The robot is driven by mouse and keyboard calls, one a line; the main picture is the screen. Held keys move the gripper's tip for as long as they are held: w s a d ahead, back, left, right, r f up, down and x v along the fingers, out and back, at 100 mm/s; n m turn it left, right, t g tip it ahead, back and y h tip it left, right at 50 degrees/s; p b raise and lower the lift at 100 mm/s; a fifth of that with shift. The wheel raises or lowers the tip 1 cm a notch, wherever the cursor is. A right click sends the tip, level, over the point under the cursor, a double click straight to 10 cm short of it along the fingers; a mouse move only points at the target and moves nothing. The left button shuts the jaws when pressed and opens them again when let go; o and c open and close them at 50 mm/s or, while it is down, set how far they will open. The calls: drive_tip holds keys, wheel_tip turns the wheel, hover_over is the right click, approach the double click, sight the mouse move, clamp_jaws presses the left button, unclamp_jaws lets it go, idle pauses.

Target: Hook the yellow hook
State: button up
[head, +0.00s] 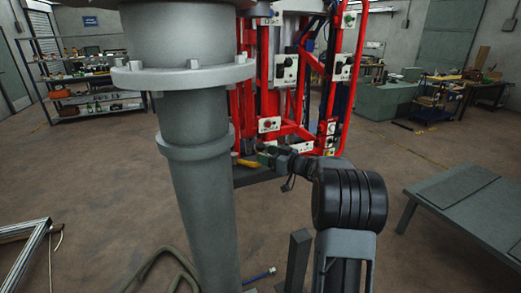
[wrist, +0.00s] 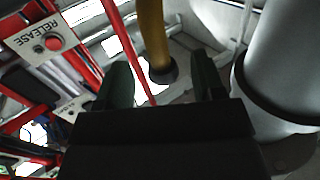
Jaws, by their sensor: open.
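A yellow rod-like piece, probably part of the yellow hook (wrist: 152,38), comes down from the top of the wrist view and ends in a dark round tip. A small yellow piece (head: 246,163) also shows in the head view, low by the red frame, just left of my gripper (head: 264,154). In the wrist view my gripper (wrist: 160,70) is open and empty, with its two dark fingers apart. The yellow piece lines up in the gap between the fingers. I cannot tell whether its tip is between them or beyond them. The hook's curved part cannot be made out.
A grey flanged pipe (head: 195,150) stands close at left, also at right in the wrist view (wrist: 285,70). A red frame (head: 305,120) with white switch boxes stands behind my gripper. A low grey platform (head: 470,195) is at right. A hose (head: 160,262) lies at front.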

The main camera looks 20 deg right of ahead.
drive_tip(key=shift+p+x, duration=0.3)
drive_tip(key=shift+x, duration=1.4)
clamp_jaws()
